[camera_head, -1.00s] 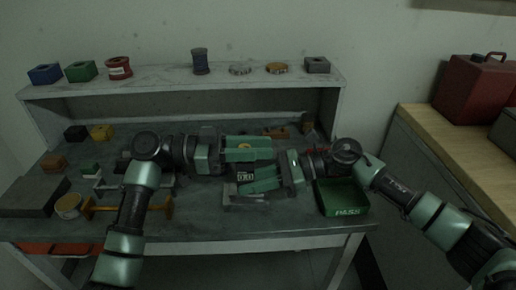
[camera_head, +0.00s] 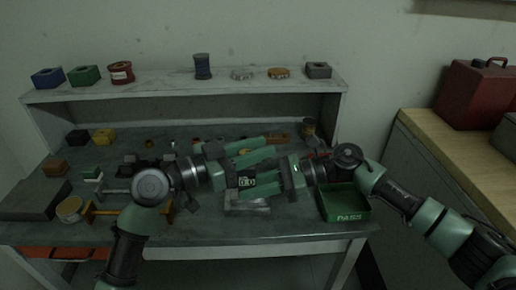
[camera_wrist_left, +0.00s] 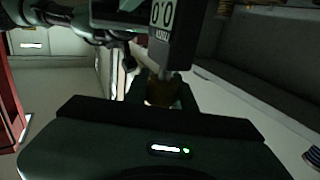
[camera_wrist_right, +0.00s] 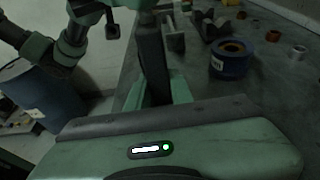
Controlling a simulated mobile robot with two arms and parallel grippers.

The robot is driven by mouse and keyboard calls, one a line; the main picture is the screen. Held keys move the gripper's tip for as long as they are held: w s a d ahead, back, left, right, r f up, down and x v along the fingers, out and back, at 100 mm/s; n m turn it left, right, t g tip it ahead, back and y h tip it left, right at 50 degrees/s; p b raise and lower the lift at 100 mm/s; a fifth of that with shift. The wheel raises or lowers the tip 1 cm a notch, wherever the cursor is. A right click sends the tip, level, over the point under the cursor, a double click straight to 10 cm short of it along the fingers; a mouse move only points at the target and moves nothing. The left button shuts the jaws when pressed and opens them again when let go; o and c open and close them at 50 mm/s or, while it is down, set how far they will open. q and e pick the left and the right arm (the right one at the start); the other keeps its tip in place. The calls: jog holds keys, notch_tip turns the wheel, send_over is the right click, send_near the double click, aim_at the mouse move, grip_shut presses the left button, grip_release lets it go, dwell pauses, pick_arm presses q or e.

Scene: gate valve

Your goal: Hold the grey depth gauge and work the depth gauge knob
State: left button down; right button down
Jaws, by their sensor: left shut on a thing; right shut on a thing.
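The grey depth gauge (camera_head: 246,182) is held above the middle of the bench, its small display facing me in the head view. In the left wrist view its dark housing (camera_wrist_left: 172,48) shows a display reading 0.0. A brass-brown knob (camera_wrist_left: 160,91) sits below the housing, between the jaws of my left gripper (camera_head: 262,150), which are shut on it. My right gripper (camera_head: 262,182) comes from the right and is shut on the gauge's dark body (camera_wrist_right: 152,58). The fingers partly hide the gauge and knob.
A metal block (camera_head: 246,202) lies on the bench below the gauge. A green PASS tray (camera_head: 343,203) stands to the right. An orange-yellow stand (camera_head: 98,214) and several small parts crowd the left. A shelf (camera_head: 190,88) runs along the back.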

pick_arm(q)
jog(key=c, duration=1.1)
grip_release()
jog(key=shift+c, duration=0.2)
jog(key=v, duration=1.2)
pick_arm(e)
jog(key=c, duration=1.2)
grip_release()
jog(key=shift+o, duration=0.2)
jog(key=shift+d, duration=0.1)
